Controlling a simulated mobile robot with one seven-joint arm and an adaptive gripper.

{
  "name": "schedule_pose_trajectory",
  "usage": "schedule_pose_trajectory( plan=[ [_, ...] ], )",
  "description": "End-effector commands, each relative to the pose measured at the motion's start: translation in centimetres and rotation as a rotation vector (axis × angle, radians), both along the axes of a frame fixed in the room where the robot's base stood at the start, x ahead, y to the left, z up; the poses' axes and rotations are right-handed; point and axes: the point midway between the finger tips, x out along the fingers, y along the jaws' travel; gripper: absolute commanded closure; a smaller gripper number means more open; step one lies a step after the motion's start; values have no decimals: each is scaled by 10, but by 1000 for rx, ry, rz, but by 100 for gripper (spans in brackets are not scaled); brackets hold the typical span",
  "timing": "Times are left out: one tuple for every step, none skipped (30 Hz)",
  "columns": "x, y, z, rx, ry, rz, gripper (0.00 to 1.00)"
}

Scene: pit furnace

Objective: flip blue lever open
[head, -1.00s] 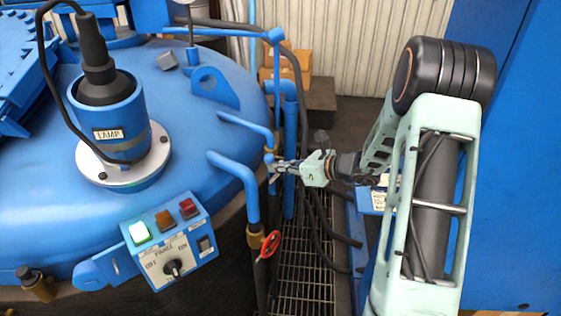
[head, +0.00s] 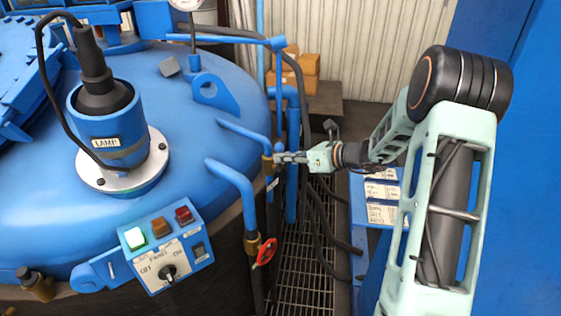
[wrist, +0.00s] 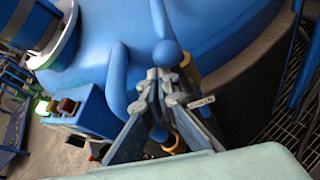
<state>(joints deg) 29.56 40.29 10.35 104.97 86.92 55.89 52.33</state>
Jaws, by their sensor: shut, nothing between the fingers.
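My gripper (head: 279,158) is shut and empty, beside the brass valve (head: 267,165) on the farther bent blue pipe (head: 243,130). Brass parts (wrist: 188,70) and a small white tag (wrist: 201,102) show right of the fingers.
A nearer blue pipe (head: 238,183) carries a valve with a red handle (head: 267,250). Dark hoses (head: 318,215) hang over the floor grating (head: 300,270).

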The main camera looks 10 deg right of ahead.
Motion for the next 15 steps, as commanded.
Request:
schedule_pose_trajectory(
  plan=[
    [2,-1,3,2,-6,0,100],
    [3,-1,4,2,-6,0,100],
    [3,-2,4,1,-6,0,100],
    [4,-2,4,2,-7,0,100],
    [4,-2,5,2,-7,0,100],
    [5,-3,5,2,-7,0,100],
    [5,-3,5,2,-8,0,100],
    [5,-3,5,2,-8,-1,100],
    [6,-4,6,3,-9,-1,100],
    [6,-4,6,2,-9,-1,100],
    [6,-4,6,2,-9,-2,100],
    [7,-4,7,2,-10,-2,100],
    [7,-5,7,2,-10,-3,100],
    [7,-5,7,3,-11,-3,100],
    [7,-5,8,2,-11,-4,100]
  ],
)
